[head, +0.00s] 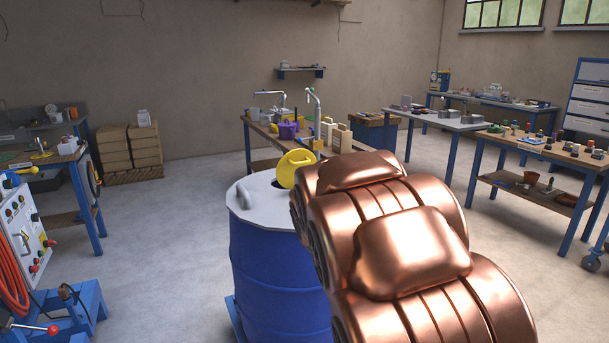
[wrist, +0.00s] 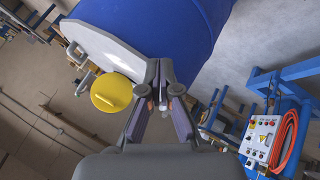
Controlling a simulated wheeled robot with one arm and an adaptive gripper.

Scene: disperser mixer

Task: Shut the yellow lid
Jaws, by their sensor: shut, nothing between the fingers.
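The yellow lid (head: 293,168) stands tilted up at the far side of the pale top (head: 252,205) of a blue drum (head: 270,270). A dark patch of the opening shows just left of the lid in the head view. In the wrist view the round yellow lid (wrist: 111,92) is left of my gripper (wrist: 158,72), with a gap between them. My gripper's fingers are together and empty, in front of the drum top's edge. In the head view my copper arm hides the gripper and the drum's right side.
A control panel (head: 22,232) with an orange hose stands at the left. A wooden bench (head: 262,130) is behind the drum. The floor left of the drum is clear.

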